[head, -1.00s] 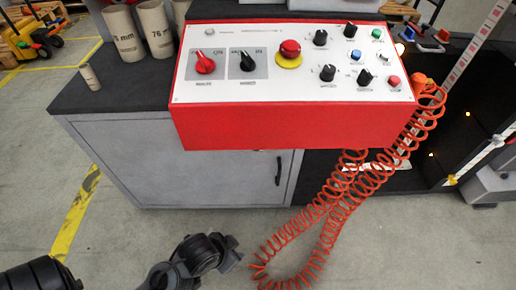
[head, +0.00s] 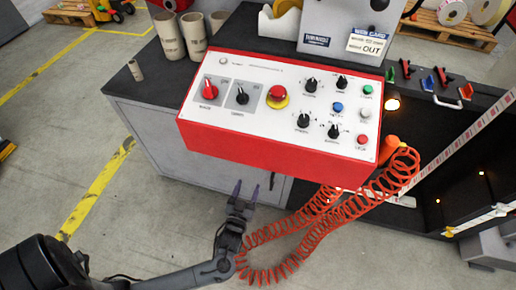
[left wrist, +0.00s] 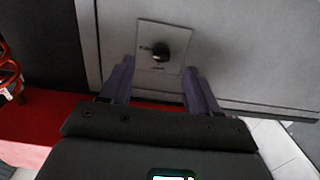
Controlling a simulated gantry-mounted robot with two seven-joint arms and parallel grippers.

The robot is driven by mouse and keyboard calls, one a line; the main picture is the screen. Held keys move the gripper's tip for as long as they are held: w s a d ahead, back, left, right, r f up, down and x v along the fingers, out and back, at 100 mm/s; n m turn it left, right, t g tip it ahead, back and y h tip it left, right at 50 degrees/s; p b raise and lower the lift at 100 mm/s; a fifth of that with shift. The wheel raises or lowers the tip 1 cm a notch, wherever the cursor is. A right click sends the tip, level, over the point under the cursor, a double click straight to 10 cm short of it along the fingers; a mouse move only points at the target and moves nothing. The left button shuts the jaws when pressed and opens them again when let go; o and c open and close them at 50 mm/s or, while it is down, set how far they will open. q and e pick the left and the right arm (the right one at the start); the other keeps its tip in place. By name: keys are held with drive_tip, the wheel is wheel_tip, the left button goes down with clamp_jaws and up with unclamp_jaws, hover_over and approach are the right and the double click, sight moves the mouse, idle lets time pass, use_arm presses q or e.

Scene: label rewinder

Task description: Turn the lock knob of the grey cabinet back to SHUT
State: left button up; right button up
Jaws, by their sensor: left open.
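The grey cabinet (head: 150,135) stands below the red control box, and its front door is partly covered by the box. Its lock knob (left wrist: 160,52) shows in the left wrist view as a small black knob on a square grey plate (left wrist: 178,38). The print beside it is too small to read, and I cannot tell its setting. In the head view the knob is hidden. My left gripper (head: 243,190) is in front of the cabinet door, below the box. In the left wrist view its open purple fingers (left wrist: 159,68) point at the plate, one on each side of the knob, with nothing held.
The red control box (head: 250,155) overhangs the cabinet front just above my gripper. A coiled orange cable (head: 315,220) hangs close to its right. A black door handle (head: 271,181) is near the fingertips. Cardboard cores (head: 170,38) stand on the dark top.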

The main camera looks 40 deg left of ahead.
use_arm(q)
drive_tip(key=shift+w+a+r+b, duration=0.55)
drive_tip(key=shift+w+a, duration=0.4)
drive_tip(key=shift+w, duration=0.85)
drive_tip(key=shift+w+a+r+b, duration=0.4)
drive_tip(key=shift+w+a+b, duration=0.5)
drive_tip(key=shift+w, duration=0.85)
drive_tip(key=shift+w+a+r+b, duration=0.5)
drive_tip(key=shift+w+a, duration=0.55)
drive_tip(key=shift+w, duration=0.75)
use_arm(e)
drive_tip(key=f, duration=0.1)
drive_tip(key=s+a+f, duration=0.1)
drive_tip(key=f, duration=0.2)
drive_tip(key=shift+s+a, duration=0.15)
drive_tip(key=shift+a, duration=0.15)
use_arm(q)
drive_tip(key=shift+a, duration=0.1)
drive_tip(key=shift+s, duration=0.1)
drive_tip(key=shift+c, duration=0.5)
drive_tip(key=c, duration=0.9)
use_arm(e)
drive_tip(key=shift+r, duration=0.1)
